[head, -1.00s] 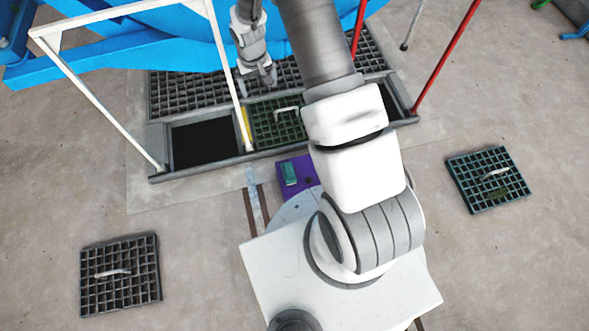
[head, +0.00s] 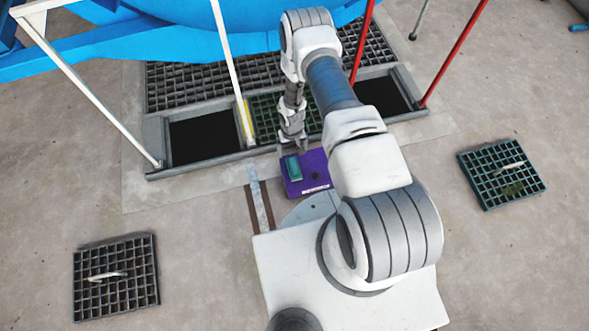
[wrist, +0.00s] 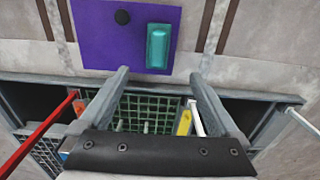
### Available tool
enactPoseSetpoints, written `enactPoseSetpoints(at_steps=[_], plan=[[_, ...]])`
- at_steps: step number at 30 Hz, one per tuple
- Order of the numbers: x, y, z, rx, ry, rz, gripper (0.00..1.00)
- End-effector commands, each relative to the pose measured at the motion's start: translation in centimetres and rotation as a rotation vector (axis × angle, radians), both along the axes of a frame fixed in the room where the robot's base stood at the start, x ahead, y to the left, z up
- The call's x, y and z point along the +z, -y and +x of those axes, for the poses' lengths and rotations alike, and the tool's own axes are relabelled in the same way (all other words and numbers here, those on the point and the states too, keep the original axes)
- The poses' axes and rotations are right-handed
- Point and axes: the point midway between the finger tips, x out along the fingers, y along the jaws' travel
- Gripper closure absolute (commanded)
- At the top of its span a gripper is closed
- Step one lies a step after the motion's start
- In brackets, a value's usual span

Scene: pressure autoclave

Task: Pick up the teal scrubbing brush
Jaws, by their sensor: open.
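The teal scrubbing brush (head: 293,168) lies on the left part of a purple panel (head: 315,176) at the near edge of the floor pit. In the wrist view the brush (wrist: 158,46) is a teal block on the right half of the purple panel (wrist: 105,40). My gripper (head: 295,148) points down just beyond the brush, apart from it. In the wrist view my gripper (wrist: 163,72) has its two fingers spread wide with nothing between them, and the brush shows past the fingertips.
A dark open pit (head: 205,137) lies left of the green grating (head: 268,118), another to its right. White and red posts (head: 456,55) rise around them. Loose gratings lie on the floor at left (head: 116,278) and right (head: 501,174). A blue structure (head: 150,40) stands behind.

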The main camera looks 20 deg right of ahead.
Motion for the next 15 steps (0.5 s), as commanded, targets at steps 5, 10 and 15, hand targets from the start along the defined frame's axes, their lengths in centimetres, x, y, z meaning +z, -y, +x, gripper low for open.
enactPoseSetpoints(at_steps=[5,10,15], plan=[[-4.7,0.0,-0.1,-0.001,-0.001,0.0,0.03],[-7.4,0.0,0.0,-0.002,0.0,0.001,0.03],[-8.3,0.0,0.0,-0.001,0.0,0.0,0.03]])
